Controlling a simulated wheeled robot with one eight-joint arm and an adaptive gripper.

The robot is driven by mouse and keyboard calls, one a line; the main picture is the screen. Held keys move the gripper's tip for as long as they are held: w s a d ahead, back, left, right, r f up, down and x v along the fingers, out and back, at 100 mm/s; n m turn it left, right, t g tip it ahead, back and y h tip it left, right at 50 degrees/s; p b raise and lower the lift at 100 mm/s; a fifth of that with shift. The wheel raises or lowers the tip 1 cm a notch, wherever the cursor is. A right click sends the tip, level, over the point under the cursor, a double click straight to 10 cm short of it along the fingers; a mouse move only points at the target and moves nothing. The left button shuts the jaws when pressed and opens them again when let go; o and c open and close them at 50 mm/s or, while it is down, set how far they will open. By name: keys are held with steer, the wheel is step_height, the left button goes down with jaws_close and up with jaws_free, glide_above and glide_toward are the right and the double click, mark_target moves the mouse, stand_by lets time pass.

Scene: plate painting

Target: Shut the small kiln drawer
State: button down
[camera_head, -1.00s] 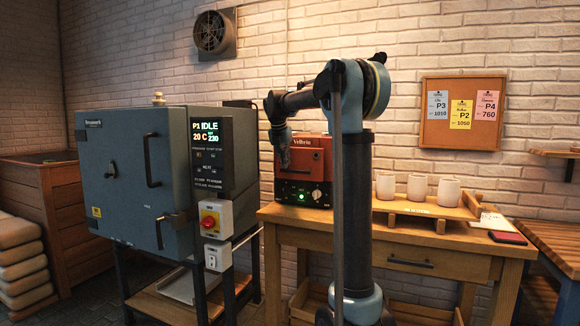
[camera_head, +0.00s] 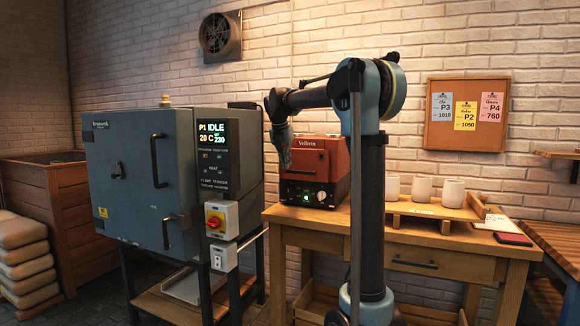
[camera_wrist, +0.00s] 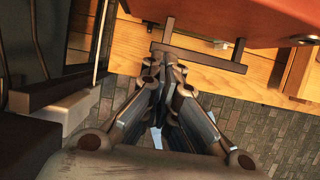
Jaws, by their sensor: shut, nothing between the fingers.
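The small kiln (camera_head: 335,160) is orange-red with a black lower panel and a green light. It stands on the wooden table. Its front carries a dark handle (camera_head: 303,171); how far its drawer is out is hard to tell. My gripper (camera_head: 286,163) points down at the kiln's front left, shut and empty. In the wrist view the shut fingertips (camera_wrist: 170,74) are close to a dark handle bar (camera_wrist: 205,60); contact cannot be told. The orange kiln body (camera_wrist: 250,18) fills the upper right there.
A large grey-blue kiln (camera_head: 135,185) with handles and a control box stands to the left. The wooden table (camera_head: 450,250) bears several white cups on a wooden stand (camera_head: 437,210) to the right. A notice board (camera_head: 467,117) hangs behind.

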steer(key=v, duration=0.8)
steer(key=s+d+f+m, duration=0.6)
steer(key=s+d+m, duration=0.1)
steer(key=s, duration=0.3)
steer(key=s+d+f+m, duration=0.2)
steer(key=s+f+m, duration=0.5)
steer(key=s+f, duration=0.4)
steer(key=s+d+f+m+g+y, duration=0.1)
steer(key=s+d+f+m, duration=0.2)
steer(key=s+f+m, duration=0.5)
steer(key=s+d+f+m+y, duration=0.1)
steer(key=s+d+f+m, duration=0.2)
steer(key=s+f+m, duration=0.5)
steer(key=s+f, duration=0.6)
steer(key=f, duration=0.1)
steer(key=shift+g, duration=0.4)
steer(key=shift+s+f, duration=0.1)
steer(key=shift+f, duration=0.05)
